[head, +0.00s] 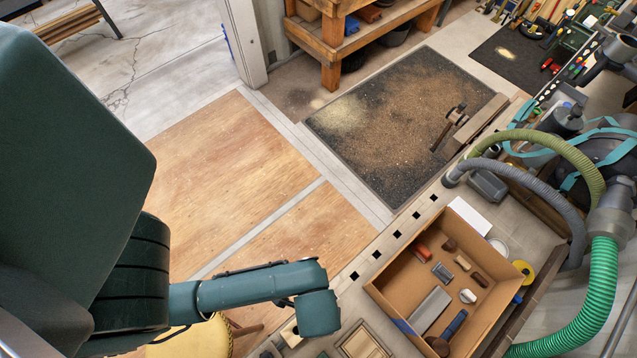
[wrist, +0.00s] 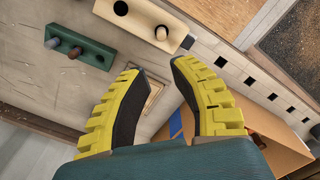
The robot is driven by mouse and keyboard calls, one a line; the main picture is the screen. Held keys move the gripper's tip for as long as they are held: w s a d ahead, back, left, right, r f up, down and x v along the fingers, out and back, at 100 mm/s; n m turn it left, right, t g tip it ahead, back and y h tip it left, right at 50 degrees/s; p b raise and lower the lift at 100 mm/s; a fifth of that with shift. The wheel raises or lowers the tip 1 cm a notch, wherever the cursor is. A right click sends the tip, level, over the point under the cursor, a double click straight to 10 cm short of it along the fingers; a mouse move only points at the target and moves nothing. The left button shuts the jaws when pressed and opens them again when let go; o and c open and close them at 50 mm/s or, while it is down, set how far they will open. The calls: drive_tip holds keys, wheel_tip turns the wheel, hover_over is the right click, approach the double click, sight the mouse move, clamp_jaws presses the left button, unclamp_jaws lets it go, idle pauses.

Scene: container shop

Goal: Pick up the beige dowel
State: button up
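A beige dowel (wrist: 161,33) stands in one hole of a pale wooden block (wrist: 142,22) at the top of the wrist view; the block's other hole looks empty. My gripper (wrist: 157,68) is open, its two yellow-backed fingers spread with nothing between them. The dowel lies beyond the fingertips, apart from them. In the head view, part of the pale block (head: 290,334) shows beside my arm; my fingers and the dowel cannot be made out there.
A green block (wrist: 75,50) holding a grey peg and a brown peg sits left of the pale block. A wooden frame (head: 362,343) lies on the bench. A cardboard box (head: 385,297) with several small items stands to the right, close to my right finger.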

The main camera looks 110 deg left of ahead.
wheel_tip(320, 180, down, 9)
drive_tip(key=shift+f+b, duration=0.2)
drive_tip(key=shift+b, duration=0.45)
wheel_tip(320, 180, down, 6)
drive_tip(key=shift+s+a+r+b, duration=0.1)
drive_tip(key=shift+r+b, duration=0.05)
drive_tip(key=shift+b, duration=0.15)
clamp_jaws()
